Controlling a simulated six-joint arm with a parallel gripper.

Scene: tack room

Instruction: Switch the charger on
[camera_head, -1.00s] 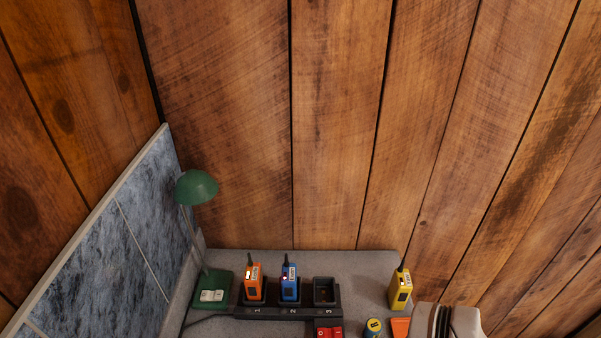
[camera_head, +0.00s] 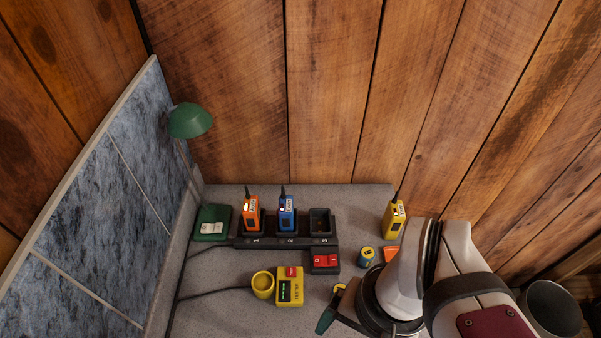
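The black charger (camera_head: 285,243) stands on the grey bench, with bays marked 1, 2 and 3. An orange radio (camera_head: 251,214) stands in bay 1 and a blue radio (camera_head: 287,214) in bay 2. Bay 3 (camera_head: 320,222) is empty. A red rocker switch (camera_head: 325,261) marked 0 and I sits on a block at the charger's front right; I cannot tell which side is pressed. My arm comes in from the lower right, in front and to the right of the switch. My gripper's fingers are not clearly visible, so its state cannot be told.
A yellow radio (camera_head: 393,219) stands right of the charger, with a small battery (camera_head: 366,257) and an orange item (camera_head: 390,253) nearby. A yellow tester (camera_head: 290,287) and yellow cup (camera_head: 263,285) stand in front. A green lamp (camera_head: 190,121) stands left. A dark green item (camera_head: 326,319) lies beside my arm.

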